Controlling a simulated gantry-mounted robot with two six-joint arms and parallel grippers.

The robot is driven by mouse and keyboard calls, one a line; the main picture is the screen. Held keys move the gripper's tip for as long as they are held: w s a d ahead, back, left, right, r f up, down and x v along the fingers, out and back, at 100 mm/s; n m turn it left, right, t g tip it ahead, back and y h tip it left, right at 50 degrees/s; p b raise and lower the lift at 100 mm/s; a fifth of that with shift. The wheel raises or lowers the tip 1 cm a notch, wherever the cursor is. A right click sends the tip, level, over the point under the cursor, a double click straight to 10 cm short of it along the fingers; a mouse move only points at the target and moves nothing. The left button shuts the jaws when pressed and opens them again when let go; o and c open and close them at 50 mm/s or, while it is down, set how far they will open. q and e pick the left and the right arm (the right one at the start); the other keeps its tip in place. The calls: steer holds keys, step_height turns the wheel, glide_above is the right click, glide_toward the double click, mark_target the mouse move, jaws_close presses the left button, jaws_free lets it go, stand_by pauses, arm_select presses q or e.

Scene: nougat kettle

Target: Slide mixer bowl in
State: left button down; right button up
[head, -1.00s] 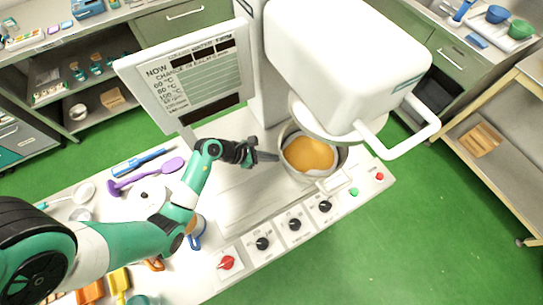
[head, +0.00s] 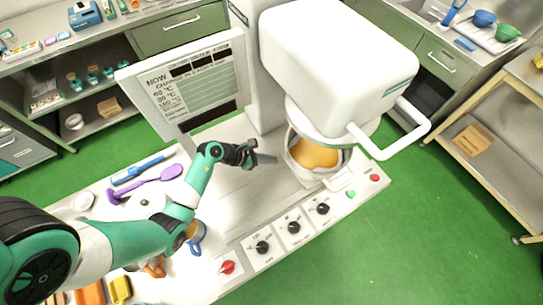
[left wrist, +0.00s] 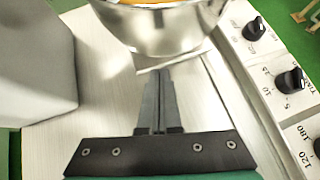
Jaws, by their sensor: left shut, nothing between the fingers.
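The mixer bowl (head: 334,176) is shiny metal with an orange mass (head: 316,152) in it. It stands under the white mixer head (head: 335,60) on the pale metal base. In the left wrist view the bowl (left wrist: 165,38) fills the top middle, its lower edge just ahead of my fingertips. My left gripper (head: 274,159) is shut and empty, pointing at the bowl's left side. It also shows in the left wrist view (left wrist: 158,72); whether the tips touch the bowl I cannot tell. My right gripper is not in view.
A control panel with black knobs (head: 293,227) and a red knob (head: 227,267) runs along the front edge. A screen (head: 195,85) stands behind my left arm. Purple (head: 150,184) and blue (head: 140,168) utensils and a blue-handled cup (head: 196,240) lie left.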

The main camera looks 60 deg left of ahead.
arm_select(q)
steer(key=p+v, duration=0.2)
steer(key=v, duration=0.8)
steer(key=shift+s, duration=0.35)
steer(key=shift+a+f, duration=0.1)
